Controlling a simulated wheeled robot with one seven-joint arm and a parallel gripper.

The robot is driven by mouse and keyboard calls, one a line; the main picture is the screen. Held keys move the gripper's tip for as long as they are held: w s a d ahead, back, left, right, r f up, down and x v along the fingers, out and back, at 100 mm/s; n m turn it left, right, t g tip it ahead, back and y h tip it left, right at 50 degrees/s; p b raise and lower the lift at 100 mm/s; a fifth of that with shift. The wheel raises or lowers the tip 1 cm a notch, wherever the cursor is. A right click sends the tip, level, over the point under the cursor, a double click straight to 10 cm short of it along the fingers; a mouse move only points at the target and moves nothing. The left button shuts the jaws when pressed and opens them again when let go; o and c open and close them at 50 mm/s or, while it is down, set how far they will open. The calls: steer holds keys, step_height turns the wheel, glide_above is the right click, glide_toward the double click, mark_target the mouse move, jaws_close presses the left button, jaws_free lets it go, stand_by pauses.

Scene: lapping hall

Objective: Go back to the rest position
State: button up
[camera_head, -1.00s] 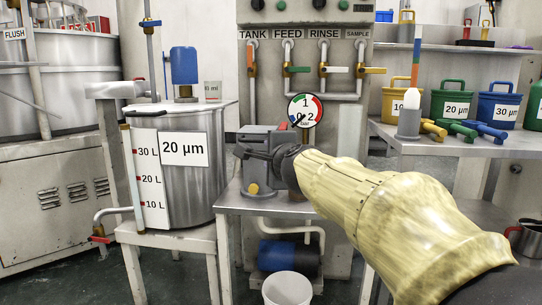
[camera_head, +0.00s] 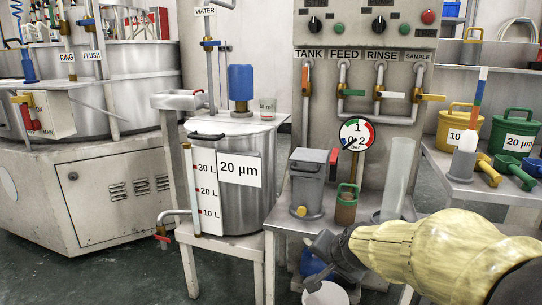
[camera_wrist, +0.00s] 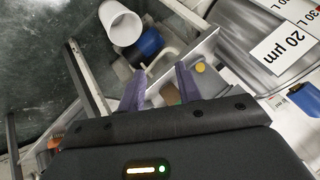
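My gripper (camera_head: 314,262) is low in front of the small bench's front edge in the head view, its arm in a pale yellow cover reaching in from the right. The small bench (camera_head: 283,219) carries a grey device with a yellow knob (camera_head: 307,183), a brown jar with a green handle (camera_head: 346,205) and a clear cylinder (camera_head: 395,180). My gripper is clear of all three.
A steel tank marked 20 µm (camera_head: 240,205) stands on a stand at left. A white bucket (camera_head: 326,294) is on the floor below my gripper; it also shows in the wrist view (camera_wrist: 121,23). A shelf with colored buckets (camera_head: 460,122) is at right. Open floor lies at lower left.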

steer(key=s+d+n+g+h+p, duration=0.1)
steer(key=s+d+n+g+p, duration=0.2)
steer(key=s+n+g+p, duration=0.75)
steer(key=s+r+m+t+p, duration=0.1)
steer(key=s+r+t+p, duration=0.1)
steer(key=r+p, duration=1.6)
steer(key=s+r+m+t+p, duration=0.2)
steer(key=s+r+p, duration=0.1)
steer(key=r+p, duration=1.5)
steer(key=shift+a+t+p, duration=0.15)
steer(key=shift+t+p, duration=0.2)
steer(key=shift+p, duration=0.35)
steer(key=shift+w, duration=0.1)
